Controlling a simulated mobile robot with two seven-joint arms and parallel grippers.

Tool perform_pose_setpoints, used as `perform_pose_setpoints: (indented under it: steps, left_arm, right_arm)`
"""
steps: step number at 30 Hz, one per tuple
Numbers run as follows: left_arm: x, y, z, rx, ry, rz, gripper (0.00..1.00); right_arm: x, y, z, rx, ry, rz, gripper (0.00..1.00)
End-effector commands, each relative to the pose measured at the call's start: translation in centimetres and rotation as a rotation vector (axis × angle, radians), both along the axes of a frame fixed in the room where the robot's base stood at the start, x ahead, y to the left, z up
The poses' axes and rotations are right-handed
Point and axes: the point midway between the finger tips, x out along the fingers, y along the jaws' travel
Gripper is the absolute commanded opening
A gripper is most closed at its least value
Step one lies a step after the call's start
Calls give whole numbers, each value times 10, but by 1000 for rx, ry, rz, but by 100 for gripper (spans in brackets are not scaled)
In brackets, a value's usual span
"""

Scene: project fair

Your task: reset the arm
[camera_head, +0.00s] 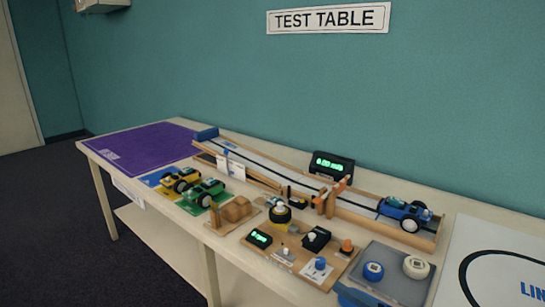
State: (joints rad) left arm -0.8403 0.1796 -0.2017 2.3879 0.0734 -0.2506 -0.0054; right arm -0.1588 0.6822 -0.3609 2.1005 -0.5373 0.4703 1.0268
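Neither of my arms nor grippers is in view. On the table, a wooden ramp track (262,160) with a dark centre line runs from the back left down to the right. Near its lower end stands a small wooden post with an orange-brown arm (342,187), which slants upward to the right. I cannot tell whether this is the arm that the task names. A blue toy car (405,213) sits at the track's right end. A black display (332,166) with green digits stands behind the post.
A yellow car (180,180) and a green car (203,194) stand on coloured mats at the table's left. A control board (300,250) and a grey tray (392,278) with blue and white round pieces lie in front. A purple mat (150,147) is bare.

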Motion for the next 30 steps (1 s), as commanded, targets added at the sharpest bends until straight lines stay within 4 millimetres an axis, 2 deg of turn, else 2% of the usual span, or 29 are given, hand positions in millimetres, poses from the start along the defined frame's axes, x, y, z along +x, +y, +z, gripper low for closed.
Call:
perform_pose_setpoints:
  steps: [3,9,20,22,30]
  left_arm:
    - [0,0,0,0,0,0,36]
    - [0,0,0,0,0,0,36]
    - [0,0,0,0,0,0,36]
    - [1,-1,11,9,19,-2,36]
    - [4,-3,21,47,94,-12,36]
  right_arm:
    - [-9,-8,-17,86,106,-263,82]
    - [-29,-27,-57,37,305,-536,82]
    - [-87,-43,-116,-144,627,-710,82]
    - [-82,-42,-103,-163,625,-706,82]
    - [-79,-40,-93,-228,681,-703,82]
